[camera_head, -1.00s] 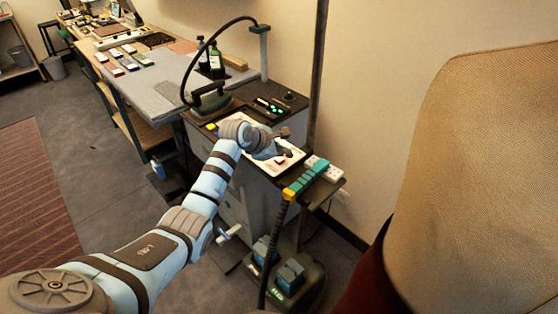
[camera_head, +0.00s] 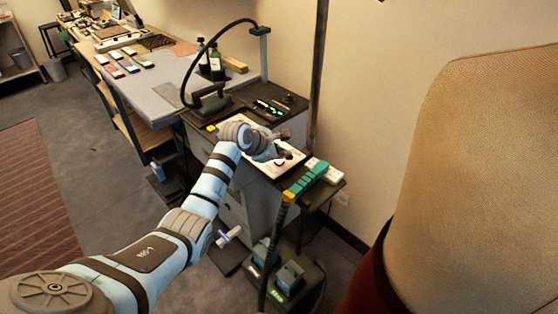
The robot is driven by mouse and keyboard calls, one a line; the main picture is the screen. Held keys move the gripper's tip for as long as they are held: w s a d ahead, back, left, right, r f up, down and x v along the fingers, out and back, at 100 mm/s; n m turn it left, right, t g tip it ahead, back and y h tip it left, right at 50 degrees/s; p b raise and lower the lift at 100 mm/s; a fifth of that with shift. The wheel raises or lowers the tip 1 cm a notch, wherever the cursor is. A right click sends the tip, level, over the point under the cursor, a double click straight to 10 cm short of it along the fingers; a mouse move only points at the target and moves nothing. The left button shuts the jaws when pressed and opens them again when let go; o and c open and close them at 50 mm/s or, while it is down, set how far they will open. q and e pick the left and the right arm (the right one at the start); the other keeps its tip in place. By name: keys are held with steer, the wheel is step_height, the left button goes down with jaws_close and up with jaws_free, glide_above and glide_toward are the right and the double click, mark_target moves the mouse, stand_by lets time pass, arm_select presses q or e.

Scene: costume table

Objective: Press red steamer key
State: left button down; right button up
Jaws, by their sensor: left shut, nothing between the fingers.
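The red key (camera_head: 279,163) shows as a small red spot on the white panel (camera_head: 266,171) on top of the grey cabinet. My left gripper (camera_head: 282,154) is shut and empty, low over the panel, with its dark fingertips at or just above the red key. The gripper and wrist hide much of the panel and part of the key. I cannot tell whether the fingertips touch the key. My right gripper is not in view.
A steam iron (camera_head: 210,100) with a curved hose stands behind the panel, beside a dark control box (camera_head: 268,107) with green lights. A teal-handled steamer head (camera_head: 306,178) lies right of the panel. A vertical pole (camera_head: 318,80) and a tan dress form (camera_head: 475,170) stand at right.

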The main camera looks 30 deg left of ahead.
arm_select(q)
steer(key=shift+f, duration=0.1)
steer(key=shift+f+p, duration=0.2)
steer(key=shift+p, duration=0.1)
steer(key=shift+f, duration=0.15)
steer(key=shift+f, duration=0.2)
stand_by(0.3)
steer(key=shift+r+p, duration=0.75)
steer(key=shift+p, duration=0.4)
steer(key=shift+f, duration=0.1)
